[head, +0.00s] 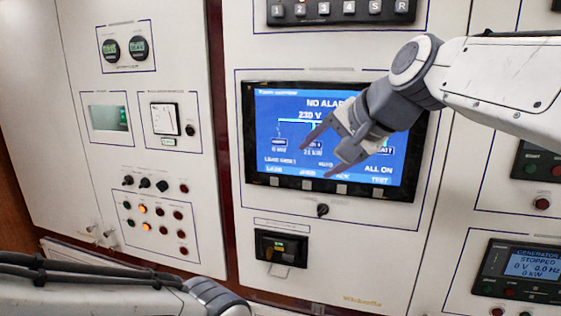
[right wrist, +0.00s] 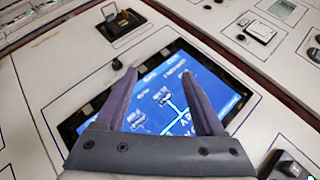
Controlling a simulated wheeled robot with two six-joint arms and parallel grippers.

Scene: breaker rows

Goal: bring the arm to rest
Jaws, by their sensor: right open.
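My right arm comes in from the right in the head view. Its gripper (head: 318,152) is open and empty, in front of the blue display screen (head: 275,110). In the right wrist view the two fingers (right wrist: 158,78) stand apart with the screen (right wrist: 172,100) behind and between them, and nothing is held. I cannot tell how far the fingertips are from the screen. At the lower left of the head view part of my left arm shows; its gripper is out of the picture.
Below the screen are a small dark knob (head: 322,210) and a black breaker unit (head: 281,248). The left panel (head: 185,70) carries gauges, switches and lit orange lamps. A generator controller (head: 528,265) is at the lower right. A numbered button strip (head: 340,10) is above the screen.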

